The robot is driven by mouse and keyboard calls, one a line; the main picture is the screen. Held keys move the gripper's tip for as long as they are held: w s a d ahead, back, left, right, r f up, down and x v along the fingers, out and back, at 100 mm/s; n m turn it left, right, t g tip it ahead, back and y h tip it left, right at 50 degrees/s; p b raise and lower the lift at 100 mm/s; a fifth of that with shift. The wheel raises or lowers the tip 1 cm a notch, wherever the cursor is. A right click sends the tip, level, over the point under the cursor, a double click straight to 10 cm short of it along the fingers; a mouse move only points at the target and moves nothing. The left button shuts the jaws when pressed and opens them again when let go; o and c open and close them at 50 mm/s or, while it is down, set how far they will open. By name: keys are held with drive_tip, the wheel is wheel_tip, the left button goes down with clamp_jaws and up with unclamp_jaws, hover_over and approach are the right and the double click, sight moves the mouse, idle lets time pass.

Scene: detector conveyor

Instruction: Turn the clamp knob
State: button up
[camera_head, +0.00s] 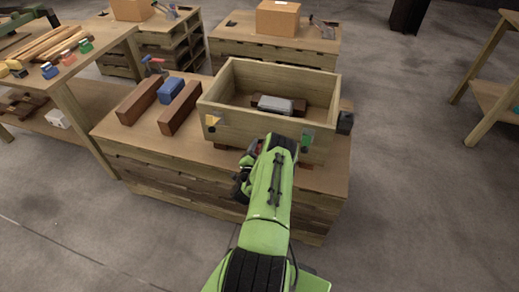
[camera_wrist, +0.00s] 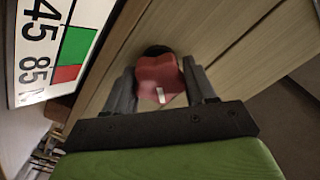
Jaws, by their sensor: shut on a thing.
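The clamp knob is a dark red, lobed knob (camera_wrist: 160,80) with a small white mark on its face, seen in the wrist view at the wooden wall of the box. My gripper (camera_wrist: 163,88) has one grey finger on each side of the knob and is shut on it. In the head view my green arm reaches to the front of the open wooden box (camera_head: 222,112). There my gripper (camera_head: 250,155) is at the box's front wall, and the knob is mostly hidden by my wrist.
A grey block on a brown piece (camera_head: 275,104) lies inside the box. Brown beams (camera_head: 140,100) and a blue block (camera_head: 170,89) lie on the bench left of it. A white panel with numbers and green and red fields (camera_wrist: 65,45) is close beside my gripper. Open floor lies right.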

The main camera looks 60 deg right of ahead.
drive_tip(key=m, duration=0.5)
drive_tip(key=shift+s+f+b, duration=0.1)
drive_tip(key=shift+b, duration=0.2)
drive_tip(key=shift+m, duration=0.4)
drive_tip(key=o, duration=0.9)
drive_tip(key=shift+o, duration=0.2)
